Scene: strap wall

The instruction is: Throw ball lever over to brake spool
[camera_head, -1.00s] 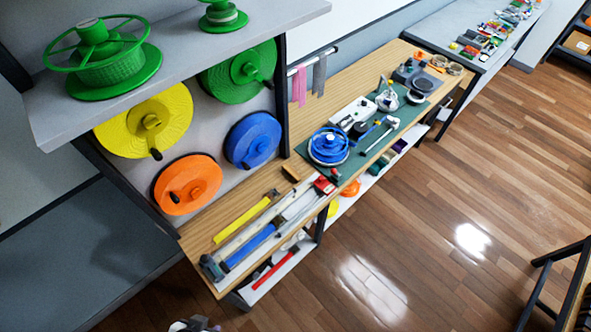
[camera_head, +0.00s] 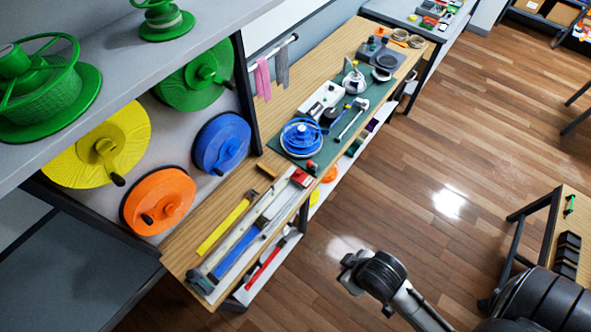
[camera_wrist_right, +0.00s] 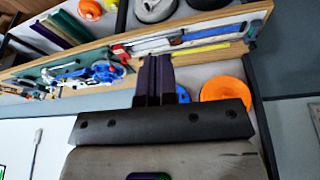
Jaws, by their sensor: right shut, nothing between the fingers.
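A blue spool (camera_head: 301,139) on a pale base sits on the green mat on the wooden bench; it may be the brake spool. A slim pale lever-like rod (camera_head: 350,122) with a thicker light end lies on the mat to its right. A small red knob (camera_head: 311,165) is at the spool's near side; I cannot tell which part is the ball lever. My right gripper (camera_head: 350,268) is over the floor in front of the bench, apart from these things. Its dark fingers (camera_wrist_right: 154,80) are together and empty in the right wrist view. My left gripper is not in view.
Yellow (camera_head: 100,147), green (camera_head: 195,77), orange (camera_head: 159,201) and blue (camera_head: 222,143) discs hang on the panel at left, under a shelf with green reels. Long tools and a yellow bar (camera_head: 222,227) lie along the bench's near end. Open wooden floor (camera_head: 420,180) is at right.

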